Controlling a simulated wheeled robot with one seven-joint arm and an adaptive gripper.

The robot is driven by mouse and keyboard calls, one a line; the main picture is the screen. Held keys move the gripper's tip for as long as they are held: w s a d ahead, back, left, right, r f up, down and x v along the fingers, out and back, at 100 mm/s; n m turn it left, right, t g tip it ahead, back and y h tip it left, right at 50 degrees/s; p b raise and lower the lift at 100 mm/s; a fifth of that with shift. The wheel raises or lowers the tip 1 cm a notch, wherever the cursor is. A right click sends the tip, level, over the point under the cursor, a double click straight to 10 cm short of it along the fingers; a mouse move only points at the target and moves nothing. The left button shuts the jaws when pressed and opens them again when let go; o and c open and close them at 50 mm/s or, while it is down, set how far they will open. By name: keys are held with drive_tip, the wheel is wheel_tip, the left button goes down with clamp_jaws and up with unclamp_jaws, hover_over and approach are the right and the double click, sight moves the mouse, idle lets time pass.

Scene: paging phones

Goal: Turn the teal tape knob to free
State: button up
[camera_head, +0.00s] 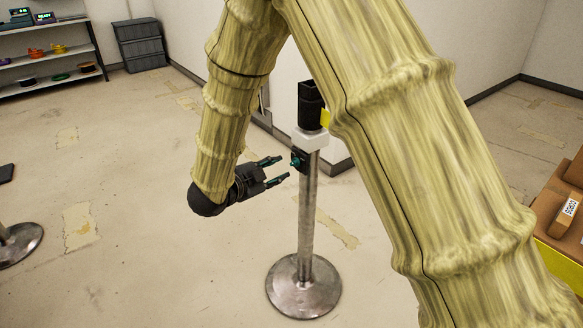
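A metal post (307,215) stands on a round base, with a white block (309,138) and a black box (310,105) at its top. The teal knob (296,161) is small and sits on a dark mount on the left side of the post, just under the white block. Its setting is too small to read. My gripper (283,170) is left of the knob, pointing right toward it. Its two teal-tipped fingers are spread apart with nothing visible between them. The fingertips are close to the knob; I cannot tell whether they touch it.
My arm covers much of the middle and right. A yellow item (325,118) shows beside the black box. Brown boxes (566,205) are at the right edge. Another round base (18,243) is at the left edge. A shelf (48,58) and grey drawers (140,45) stand behind. Floor left is mostly clear.

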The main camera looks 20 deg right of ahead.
sight(292, 163)
drive_tip(key=b+x, duration=0.1)
drive_tip(key=x, duration=0.7)
drive_tip(key=shift+w+d+b, duration=0.1)
drive_tip(key=shift+b, duration=0.2)
drive_tip(key=c, duration=0.7)
